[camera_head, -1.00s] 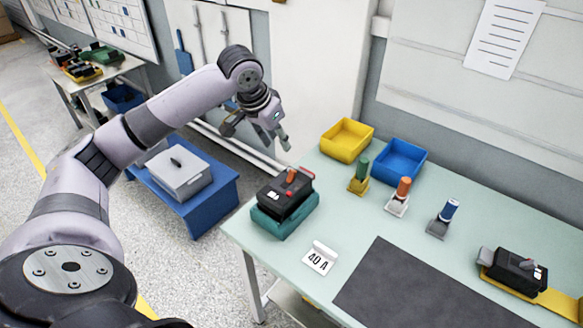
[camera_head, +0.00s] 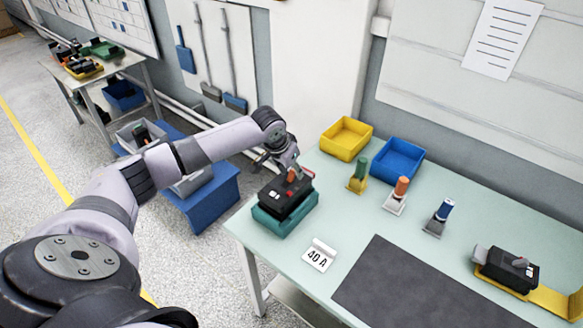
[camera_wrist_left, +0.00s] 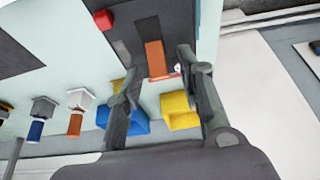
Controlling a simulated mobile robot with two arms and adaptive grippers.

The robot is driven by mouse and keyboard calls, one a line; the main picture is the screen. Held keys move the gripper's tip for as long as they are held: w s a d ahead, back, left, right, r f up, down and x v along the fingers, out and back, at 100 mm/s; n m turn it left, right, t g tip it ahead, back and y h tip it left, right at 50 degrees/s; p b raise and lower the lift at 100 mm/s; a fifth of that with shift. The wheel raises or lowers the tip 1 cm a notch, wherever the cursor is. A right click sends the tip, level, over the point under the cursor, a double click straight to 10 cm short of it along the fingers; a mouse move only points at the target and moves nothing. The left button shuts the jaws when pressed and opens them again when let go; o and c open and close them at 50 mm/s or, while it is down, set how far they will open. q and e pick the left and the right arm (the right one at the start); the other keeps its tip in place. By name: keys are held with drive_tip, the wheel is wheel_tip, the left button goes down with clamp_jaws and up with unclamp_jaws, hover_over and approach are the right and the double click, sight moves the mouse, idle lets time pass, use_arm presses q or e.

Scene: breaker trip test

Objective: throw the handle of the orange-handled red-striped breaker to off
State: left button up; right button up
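The breaker with the orange handle (camera_head: 291,177) is a black block (camera_head: 284,199) with red marks, seated on a teal base (camera_head: 272,225) at the table's left end. A red patch shows at its far right edge. My left gripper (camera_head: 290,164) is at the handle, just above the breaker's far side. In the left wrist view the orange handle (camera_wrist_left: 155,60) stands between the two spread fingers, with gaps seen on both sides. The gripper is open; contact with the handle cannot be made out. My right gripper is not in view.
A second black breaker (camera_head: 513,268) sits on a yellow base at the right. A yellow bin (camera_head: 345,139), a blue bin (camera_head: 397,160) and several colored-top pieces stand along the back. A "40 A" card (camera_head: 319,256) and a dark mat (camera_head: 415,293) lie in front.

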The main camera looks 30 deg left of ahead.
sight(290, 178)
use_arm(q)
clamp_jaws()
idle(0.4)
drive_tip(key=shift+s, duration=0.2)
drive_tip(key=shift+s+f+t, duration=0.1)
drive_tip(key=shift+s+t, duration=0.4)
drive_tip(key=shift+t, duration=0.5)
drive_tip(key=shift+s+f+t+b, duration=0.15)
drive_tip(key=shift+s+t+b, duration=0.35)
drive_tip(key=shift+t+b, duration=0.3)
drive_tip(key=s+t+b, duration=0.1)
drive_tip(key=t+b, duration=0.1)
drive_tip(key=s+t+b, duration=0.1)
drive_tip(key=t+b, duration=0.1)
drive_tip(key=b, duration=0.1)
drive_tip(key=s+f+t+b, duration=0.1)
drive_tip(key=t+b, duration=0.1)
drive_tip(key=b, duration=0.1)
drive_tip(key=shift+a+f+h, duration=0.1)
drive_tip(key=shift+a+h, duration=0.1)
drive_tip(key=shift+h, duration=0.1)
drive_tip(key=shift+s+t+b, duration=0.4)
drive_tip(key=shift+t+b, duration=0.8)
drive_tip(key=shift+b, duration=0.1)
